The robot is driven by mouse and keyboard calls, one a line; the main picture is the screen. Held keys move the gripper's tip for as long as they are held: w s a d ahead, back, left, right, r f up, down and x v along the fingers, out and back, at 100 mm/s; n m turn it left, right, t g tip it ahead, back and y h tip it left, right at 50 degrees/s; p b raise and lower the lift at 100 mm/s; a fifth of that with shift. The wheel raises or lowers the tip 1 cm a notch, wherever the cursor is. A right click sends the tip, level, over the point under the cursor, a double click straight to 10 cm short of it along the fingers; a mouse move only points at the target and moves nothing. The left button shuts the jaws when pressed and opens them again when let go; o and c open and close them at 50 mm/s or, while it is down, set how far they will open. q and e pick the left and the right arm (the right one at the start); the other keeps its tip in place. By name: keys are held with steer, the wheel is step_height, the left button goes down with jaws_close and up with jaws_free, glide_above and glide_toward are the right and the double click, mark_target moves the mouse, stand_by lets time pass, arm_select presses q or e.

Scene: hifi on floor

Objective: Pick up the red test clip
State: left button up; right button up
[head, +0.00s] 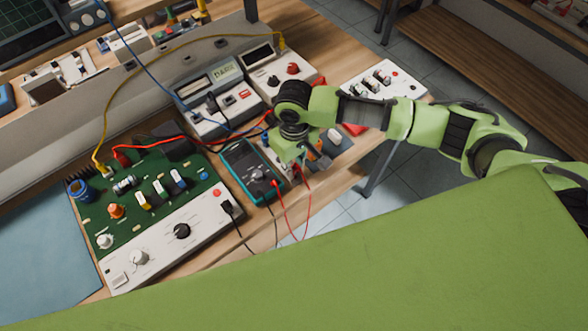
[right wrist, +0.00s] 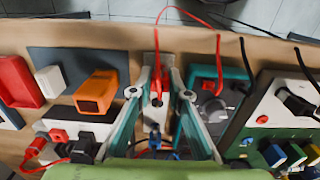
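The red test clip (right wrist: 156,84) shows in the right wrist view, upright in the picture between the fingertips, with a red lead running from it toward the table's front edge. My right gripper (right wrist: 157,78) is closed in around it, one finger on each side, and looks shut on it. In the head view my right gripper (head: 292,160) is low over the bench, just right of the teal multimeter (head: 250,172), and hides the clip there. Whether the clip has left its support cannot be told. My left gripper is not in view.
The multimeter also shows in the right wrist view (right wrist: 222,82). A green circuit board (head: 135,238) lies to the left in the head view. An orange block (right wrist: 97,92) is beside the gripper. Bench instruments (head: 217,98) stand behind. Red and black leads hang over the front edge.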

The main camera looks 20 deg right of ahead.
steer(key=shift+c, duration=1.1)
steer(key=shift+r, duration=0.1)
steer(key=shift+w+r+b, duration=0.1)
steer(key=shift+r+b, duration=0.2)
steer(key=shift+r, duration=0.2)
steer(key=s+a+r+p, duration=0.3)
steer(key=s+a+r, duration=0.1)
steer(key=r, duration=0.5)
steer(key=s+a+r+p, duration=0.4)
steer(key=s+r, duration=0.3)
steer(key=r, duration=0.3)
steer(key=shift+a, duration=0.5)
steer(key=shift+w, duration=0.1)
